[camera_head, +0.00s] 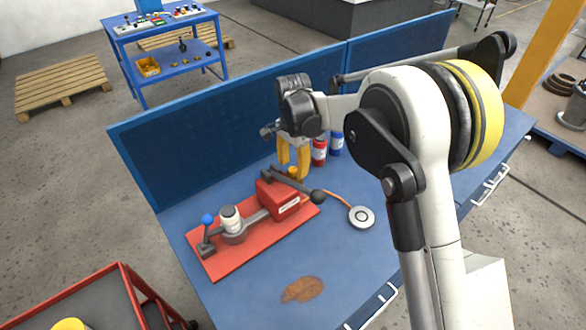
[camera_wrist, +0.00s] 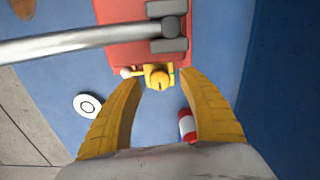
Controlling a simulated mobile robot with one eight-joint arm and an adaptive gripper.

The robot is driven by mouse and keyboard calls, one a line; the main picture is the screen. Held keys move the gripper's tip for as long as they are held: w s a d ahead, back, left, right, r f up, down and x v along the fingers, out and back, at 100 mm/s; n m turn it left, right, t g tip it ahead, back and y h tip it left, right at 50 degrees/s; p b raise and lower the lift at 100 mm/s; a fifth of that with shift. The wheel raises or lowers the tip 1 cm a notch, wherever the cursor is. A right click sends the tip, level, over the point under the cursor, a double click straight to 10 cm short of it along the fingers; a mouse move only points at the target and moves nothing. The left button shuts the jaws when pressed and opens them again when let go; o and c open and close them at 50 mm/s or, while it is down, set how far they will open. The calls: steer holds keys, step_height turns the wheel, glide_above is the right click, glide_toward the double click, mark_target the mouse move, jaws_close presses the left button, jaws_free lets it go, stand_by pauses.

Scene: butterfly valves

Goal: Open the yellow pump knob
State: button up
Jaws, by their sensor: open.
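The yellow pump knob (camera_wrist: 157,78) sits at the end of the red pump block, with a slot-like mark on its face. In the head view the knob (camera_head: 292,171) shows small, just below my gripper. My gripper (camera_wrist: 158,75) is open, with its two yellow fingers on either side of the knob and apart from it. In the head view my gripper (camera_head: 293,172) points down from above at the back of the bench. The red pump (camera_head: 278,199) is on a red base plate (camera_head: 218,262). Whether the fingertips reach the knob's height is hard to tell.
The pump's grey lever with a black ball end (camera_head: 318,196) runs close by the knob. A blue back panel (camera_head: 230,115) rises behind. The bench front is mostly clear.

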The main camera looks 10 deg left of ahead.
mark_target(293, 169)
step_height(293, 169, up, 11)
steer(key=shift+f, duration=0.15)
